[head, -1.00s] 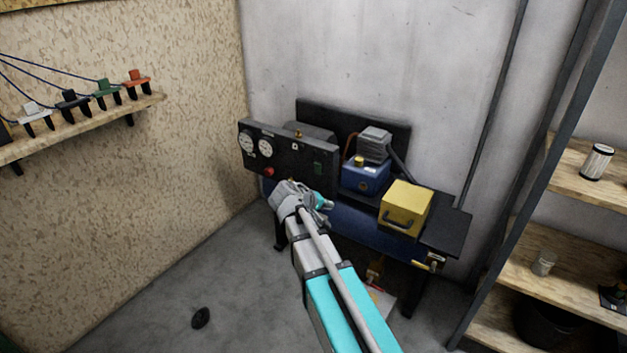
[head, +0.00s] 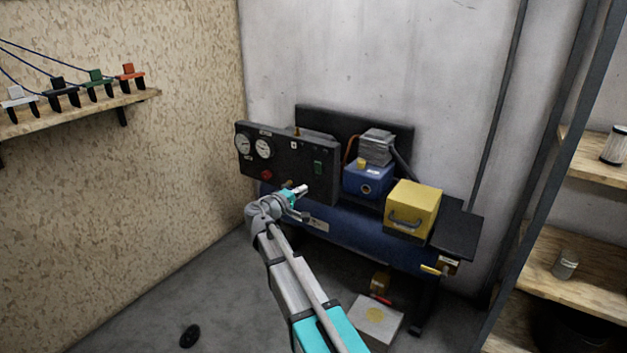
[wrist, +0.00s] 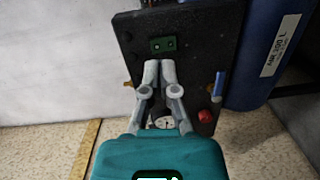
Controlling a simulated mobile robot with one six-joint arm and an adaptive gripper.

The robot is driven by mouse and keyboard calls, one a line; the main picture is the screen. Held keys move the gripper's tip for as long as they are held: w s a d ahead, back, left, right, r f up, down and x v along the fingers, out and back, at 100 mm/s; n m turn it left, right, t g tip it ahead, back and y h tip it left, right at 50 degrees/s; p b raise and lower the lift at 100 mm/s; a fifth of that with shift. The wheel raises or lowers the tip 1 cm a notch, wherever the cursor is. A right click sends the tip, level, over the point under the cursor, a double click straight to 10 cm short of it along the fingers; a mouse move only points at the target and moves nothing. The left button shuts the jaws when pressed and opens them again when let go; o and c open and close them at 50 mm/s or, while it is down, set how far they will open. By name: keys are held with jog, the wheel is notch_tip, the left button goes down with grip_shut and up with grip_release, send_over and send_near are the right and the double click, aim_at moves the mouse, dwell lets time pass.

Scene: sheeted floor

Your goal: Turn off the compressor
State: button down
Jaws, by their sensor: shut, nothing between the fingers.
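The compressor has a blue tank (head: 345,235) and an upright black control panel (head: 285,160). The panel bears two white gauges, a red knob (head: 266,175) and a green switch (head: 318,168). My gripper (head: 302,189) is in front of the panel's lower part, below the green switch. In the wrist view my gripper (wrist: 160,66) has its grey fingers together and empty, pointing towards the green switch (wrist: 163,45). I cannot tell whether they touch the panel. The red knob (wrist: 206,116) shows to their right, and a gauge (wrist: 163,122) is partly hidden behind them.
A yellow box (head: 413,208) and a blue motor unit (head: 368,180) sit on top of the compressor. A pale box (head: 377,322) lies on the floor before it. Shelves (head: 560,250) stand at the right. A wall shelf (head: 80,112) holds several coloured clamps at the left.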

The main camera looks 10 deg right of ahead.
aim_at(317, 165)
jog(key=shift+w+a+f+n+t+b, duration=0.35)
jog(key=shift+w+a+n+t+b, duration=0.2)
jog(key=shift+w+a+b, duration=0.3)
jog(key=shift+w+a+f+n+t+b, duration=0.3)
jog(key=shift+w+a+n+t+b, duration=0.15)
jog(key=shift+w+a+t+b, duration=0.3)
jog(key=shift+w+d, duration=0.1)
jog(key=shift+w, duration=0.05)
jog(key=p+x, duration=0.1)
jog(key=x, duration=1.2)
jog(key=shift+w+d+r+p, duration=0.15)
jog(key=shift+d+p, duration=0.15)
jog(key=shift+p, duration=0.05)
